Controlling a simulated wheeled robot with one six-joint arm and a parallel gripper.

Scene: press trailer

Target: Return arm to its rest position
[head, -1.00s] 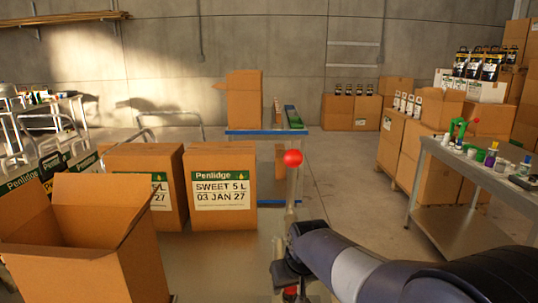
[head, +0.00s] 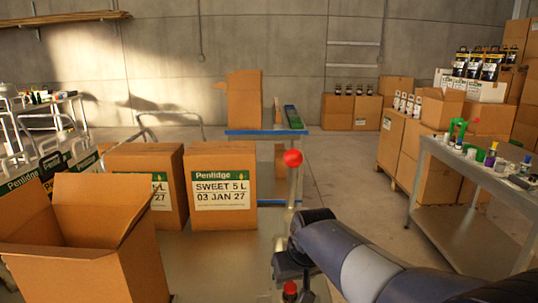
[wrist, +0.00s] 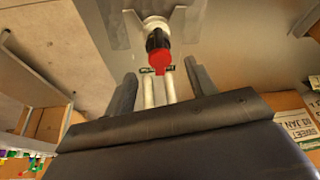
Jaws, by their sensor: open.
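My arm (head: 370,270) reaches in from the lower right of the head view, bent, with its dark wrist end hanging down at the bottom middle. My gripper (wrist: 162,85) shows in the wrist view with its two dark fingers apart and nothing held between them. Beyond the fingers is a red knob (wrist: 160,61) on a black and white fitting over a grey metal surface. I cannot tell how far it is from the fingertips. The fingertips are not clear in the head view.
Sealed cartons (head: 222,185) and an open box (head: 80,240) stand left of the arm. A red ball (head: 293,158) tops a post just beyond it. A blue-edged stand (head: 255,132) is behind. A metal side table (head: 440,160) with small bottles stands right, with floor between.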

